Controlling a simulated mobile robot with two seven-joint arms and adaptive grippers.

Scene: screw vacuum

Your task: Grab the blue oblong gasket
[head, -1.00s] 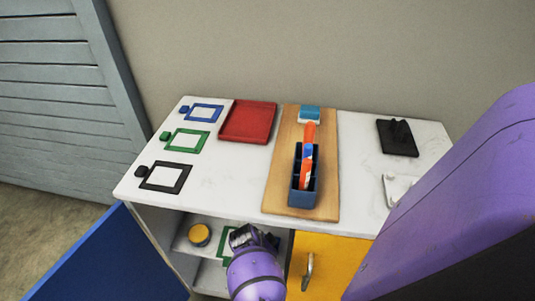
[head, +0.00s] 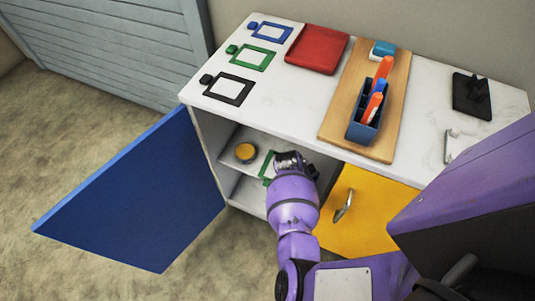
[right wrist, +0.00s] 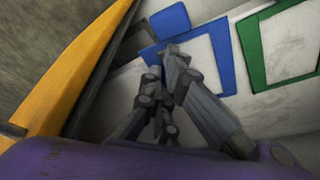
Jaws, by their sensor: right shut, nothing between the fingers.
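In the right wrist view, a solid blue piece (right wrist: 170,20) lies on the white shelf surface beside a blue oblong frame (right wrist: 227,62). I cannot tell which of the two is the gasket. My right gripper (right wrist: 165,72) is shut and empty, its fingertips close to the frame's near left side and hiding part of it. In the head view, my right gripper (head: 292,163) reaches into the open cabinet compartment. No blue piece shows in the compartment there. My left gripper is out of view.
A green frame (right wrist: 253,60) lies right of the blue one. The yellow door (head: 362,212) and open blue door (head: 140,200) flank the compartment, which holds a yellow round item (head: 245,152). The countertop bears a blue outline (head: 258,37), red tray (head: 317,49) and wooden board (head: 392,115).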

